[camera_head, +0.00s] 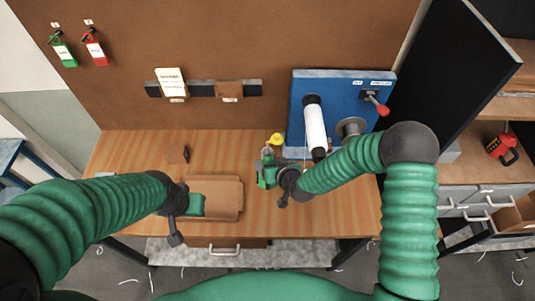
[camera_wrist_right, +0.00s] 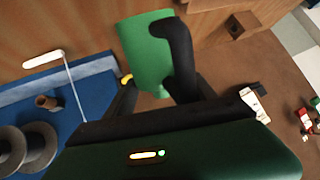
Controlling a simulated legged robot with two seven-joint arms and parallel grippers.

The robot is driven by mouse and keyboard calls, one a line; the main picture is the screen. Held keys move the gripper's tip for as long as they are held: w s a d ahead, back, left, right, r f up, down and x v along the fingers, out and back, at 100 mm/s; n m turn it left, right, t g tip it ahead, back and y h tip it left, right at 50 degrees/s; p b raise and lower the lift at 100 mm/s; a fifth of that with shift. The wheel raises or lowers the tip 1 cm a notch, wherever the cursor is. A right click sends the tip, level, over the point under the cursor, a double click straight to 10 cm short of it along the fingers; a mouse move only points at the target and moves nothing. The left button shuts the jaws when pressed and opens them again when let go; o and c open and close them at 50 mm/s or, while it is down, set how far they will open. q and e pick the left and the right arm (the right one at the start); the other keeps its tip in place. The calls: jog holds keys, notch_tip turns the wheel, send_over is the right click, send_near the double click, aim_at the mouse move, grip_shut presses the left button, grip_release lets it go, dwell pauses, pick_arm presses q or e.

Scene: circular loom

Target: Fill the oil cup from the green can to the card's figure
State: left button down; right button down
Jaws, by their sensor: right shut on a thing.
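The green can (camera_head: 266,174) is in my right gripper (camera_head: 278,178), above the right part of the bench. In the right wrist view the can (camera_wrist_right: 146,48) is a plain green body between the dark fingers, which are shut on it. A small yellow piece (camera_head: 275,139) shows just behind the can; I cannot tell whether it is the can's tip or part of the oil cup. I cannot pick out the oil cup for certain. A white card (camera_head: 170,80) is on the brown wall, its writing too small to read. My left gripper (camera_head: 178,212) is by the cardboard tray; its jaws are unclear.
The cardboard tray (camera_head: 228,197) lies at the bench front. A small brown block (camera_head: 178,154) stands behind it. A blue panel (camera_head: 300,95) bears a white roll (camera_head: 315,127) and a red-knobbed lever (camera_head: 379,107). A red can (camera_head: 502,148) is on the right shelf.

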jog(key=shift+w+r+g+p, duration=0.15)
jog(key=shift+r+g+p, duration=0.35)
jog(key=shift+p, duration=0.3)
dwell(0.8)
jog(key=b, duration=0.1)
jog(key=f+t+b, duration=0.1)
jog(key=b, duration=0.1)
jog(key=shift+s+f, duration=0.25)
jog(key=shift+f, duration=0.05)
jog(key=shift+s+f+t+b, duration=0.1)
jog(key=shift+t+b, duration=0.2)
jog(key=shift+b, duration=0.35)
